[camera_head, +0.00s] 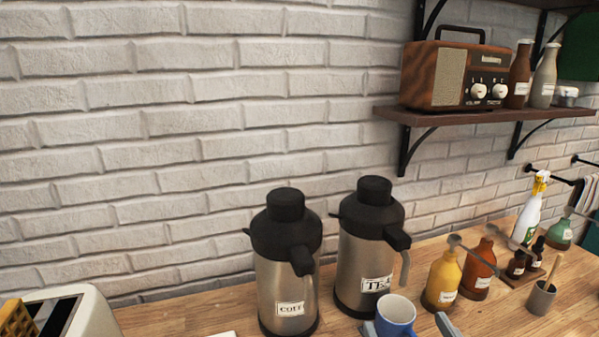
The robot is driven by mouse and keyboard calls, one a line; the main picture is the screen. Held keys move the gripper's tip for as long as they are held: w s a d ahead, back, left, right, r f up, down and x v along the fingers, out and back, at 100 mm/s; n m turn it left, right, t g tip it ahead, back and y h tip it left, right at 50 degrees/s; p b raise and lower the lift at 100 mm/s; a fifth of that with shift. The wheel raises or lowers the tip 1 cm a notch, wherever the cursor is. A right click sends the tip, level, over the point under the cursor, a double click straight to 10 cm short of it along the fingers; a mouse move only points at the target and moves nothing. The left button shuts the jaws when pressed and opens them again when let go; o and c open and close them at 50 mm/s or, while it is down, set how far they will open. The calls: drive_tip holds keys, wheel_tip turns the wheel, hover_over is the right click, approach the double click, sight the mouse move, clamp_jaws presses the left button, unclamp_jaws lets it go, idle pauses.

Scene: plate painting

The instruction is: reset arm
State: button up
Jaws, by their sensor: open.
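My gripper (408,326) shows only at the bottom edge of the head view, as two grey fingertips set apart. It is open. A blue mug (396,316) with a white inside stands upright in the picture between the fingertips. I cannot tell whether either finger touches it. The rest of my arm is out of view.
Two steel flasks, coffee (287,275) and tea (366,255), stand behind the mug. Yellow (442,280) and orange-red (479,270) bottles stand to the right. A toaster (80,310) is at the lower left. A shelf (450,115) with a radio (455,75) hangs above.

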drive_tip(key=s+d+f+g, duration=0.1)
drive_tip(key=s+f, duration=0.3)
drive_tip(key=s, duration=0.6)
drive_tip(key=s+d+f+g, duration=0.1)
drive_tip(key=s+f, duration=0.4)
drive_tip(key=s, duration=0.6)
drive_tip(key=s+d+f+m+g+h, duration=0.1)
drive_tip(key=s+f, duration=0.4)
drive_tip(key=s, duration=0.5)
drive_tip(key=shift+s+d, duration=0.2)
drive_tip(key=shift+d, duration=0.05)
